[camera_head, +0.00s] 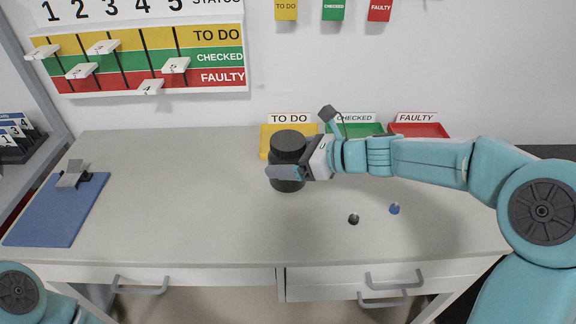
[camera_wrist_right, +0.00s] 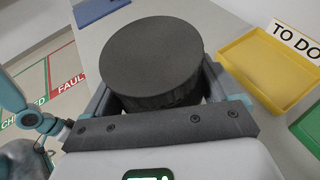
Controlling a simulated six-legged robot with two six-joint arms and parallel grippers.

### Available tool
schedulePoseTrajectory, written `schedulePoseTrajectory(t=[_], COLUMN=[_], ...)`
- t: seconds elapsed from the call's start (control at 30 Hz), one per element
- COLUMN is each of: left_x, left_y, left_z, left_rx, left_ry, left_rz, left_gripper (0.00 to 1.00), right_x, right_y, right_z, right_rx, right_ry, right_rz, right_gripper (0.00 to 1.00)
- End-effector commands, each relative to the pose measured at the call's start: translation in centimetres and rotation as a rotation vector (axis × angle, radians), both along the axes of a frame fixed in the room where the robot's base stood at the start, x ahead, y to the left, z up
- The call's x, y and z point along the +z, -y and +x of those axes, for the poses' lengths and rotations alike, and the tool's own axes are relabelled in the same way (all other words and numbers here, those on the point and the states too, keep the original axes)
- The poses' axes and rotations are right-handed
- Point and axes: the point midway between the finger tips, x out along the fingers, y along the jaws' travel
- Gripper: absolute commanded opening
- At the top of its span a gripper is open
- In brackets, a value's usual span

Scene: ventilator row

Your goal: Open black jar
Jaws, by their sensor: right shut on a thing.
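The black jar (camera_head: 288,147) stands upright on the table, in front of the yellow TO DO tray. Its wide round lid is on top and fills the upper middle of the right wrist view (camera_wrist_right: 152,52). My right gripper (camera_head: 289,168) comes in from the right and is shut on the jar, with a finger on either side just below the lid's top. The wrist view shows both fingers of this gripper (camera_wrist_right: 165,98) flanking the jar. The far finger is hidden behind the jar in the head view. My left gripper is out of view.
A yellow tray (camera_head: 264,146), a green tray (camera_head: 377,129) and a red tray (camera_head: 436,130) line the back. A small black piece (camera_head: 353,219) and a blue piece (camera_head: 394,208) lie in front. A blue clipboard (camera_head: 55,215) lies left; the table's left middle is clear.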

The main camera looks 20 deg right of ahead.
Motion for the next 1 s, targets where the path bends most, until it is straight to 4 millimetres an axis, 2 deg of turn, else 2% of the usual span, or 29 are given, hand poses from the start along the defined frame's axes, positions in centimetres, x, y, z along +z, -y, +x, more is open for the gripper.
schedulePoseTrajectory(t=[0.2,0.23,0.3,0.4,0.67,1.0], left_x=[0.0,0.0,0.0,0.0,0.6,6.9], left_y=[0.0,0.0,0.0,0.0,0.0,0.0], left_z=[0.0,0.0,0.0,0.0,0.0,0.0], left_rx=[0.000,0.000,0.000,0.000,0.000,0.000], left_ry=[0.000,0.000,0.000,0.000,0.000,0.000], left_rz=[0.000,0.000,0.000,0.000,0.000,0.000], left_gripper=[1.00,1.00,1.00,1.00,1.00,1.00], right_x=[0.1,0.1,0.1,0.1,0.7,7.0], right_y=[0.0,0.0,0.0,0.0,0.0,0.0], right_z=[0.0,0.0,0.0,0.0,0.0,0.0], right_rx=[0.000,0.000,0.000,0.000,0.000,0.000], right_ry=[0.001,0.001,0.001,0.001,0.001,0.001], right_rz=[0.000,0.000,0.000,0.000,0.000,0.000], right_gripper=[0.53,0.86,0.63,0.34,0.34,0.34])
